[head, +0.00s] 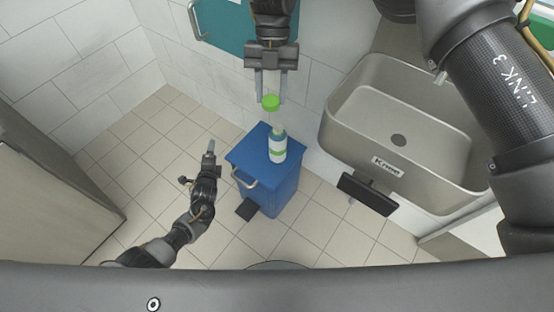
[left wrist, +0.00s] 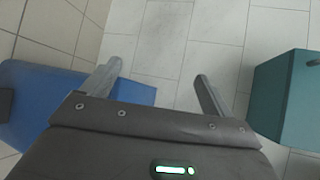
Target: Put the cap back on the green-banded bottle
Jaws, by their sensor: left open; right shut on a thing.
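The green-banded bottle (head: 277,150) is white and stands upright, uncapped, on the blue bin (head: 250,152) in the head view. The green cap (head: 270,102) is between the fingertips of my right gripper (head: 271,96), which is shut on it. The cap is above the bottle in the picture and apart from its neck. My left gripper (head: 209,152) is to the left of the bin, away from the bottle. In the left wrist view its fingers (left wrist: 158,85) are spread with nothing between them. The bottle does not show in the left wrist view.
A grey sink (head: 350,120) is on the wall to the right, with a black pedal-like part (head: 367,194) below it. A teal cabinet (head: 222,30) is at the top, also in the left wrist view (left wrist: 286,98). Tiled floor (head: 150,180) is open at left.

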